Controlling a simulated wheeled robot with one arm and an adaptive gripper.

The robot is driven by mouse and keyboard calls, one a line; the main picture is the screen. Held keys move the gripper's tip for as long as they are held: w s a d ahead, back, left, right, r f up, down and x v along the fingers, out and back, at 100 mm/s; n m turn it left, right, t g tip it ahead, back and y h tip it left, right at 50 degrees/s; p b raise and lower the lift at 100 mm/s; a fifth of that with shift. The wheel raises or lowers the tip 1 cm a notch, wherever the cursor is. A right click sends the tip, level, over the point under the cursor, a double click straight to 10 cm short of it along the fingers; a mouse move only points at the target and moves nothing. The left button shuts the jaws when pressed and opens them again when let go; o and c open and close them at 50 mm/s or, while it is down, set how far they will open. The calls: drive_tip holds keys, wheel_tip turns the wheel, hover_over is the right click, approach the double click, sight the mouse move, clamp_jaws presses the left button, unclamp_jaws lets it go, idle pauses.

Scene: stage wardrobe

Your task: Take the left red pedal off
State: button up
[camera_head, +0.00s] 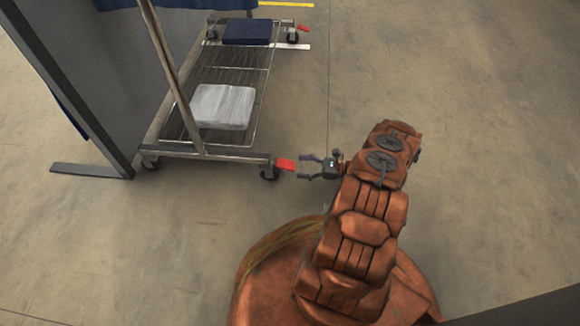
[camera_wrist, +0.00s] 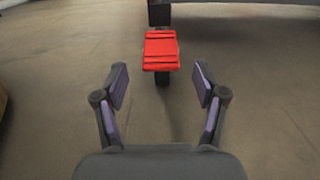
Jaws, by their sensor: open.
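A red pedal (camera_head: 286,164) sticks out at the near right corner of a wheeled rack, by its caster. In the wrist view the same pedal (camera_wrist: 161,54) is ridged, centred and just ahead of the jaws. A second, smaller-looking red pedal (camera_head: 303,28) sits by the far caster of the rack. My gripper (camera_head: 304,167) is open and empty, low near the floor, its fingertips pointing at the near pedal from the right. In the wrist view my gripper (camera_wrist: 160,82) has one finger on each side of the pedal's line, touching nothing.
The wheeled rack (camera_head: 215,152) has a wire shelf bearing a white package (camera_head: 223,107) and a dark blue folded stack (camera_head: 247,31). A tall grey panel (camera_head: 90,75) stands at its left. The floor (camera_head: 440,90) to the right is clear.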

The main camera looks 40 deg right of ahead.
sight(292, 165)
drive_tip(key=b+x, duration=0.1)
drive_tip(key=x, duration=0.2)
drive_tip(key=shift+w+a+f, duration=0.1)
drive_tip(key=shift+w+a, duration=0.05)
drive_tip(key=shift+b+x, duration=0.4)
drive_tip(key=shift+x, duration=0.5)
drive_tip(key=shift+c, duration=0.4)
drive_tip(key=c, duration=1.1)
drive_tip(key=shift+o, duration=0.2)
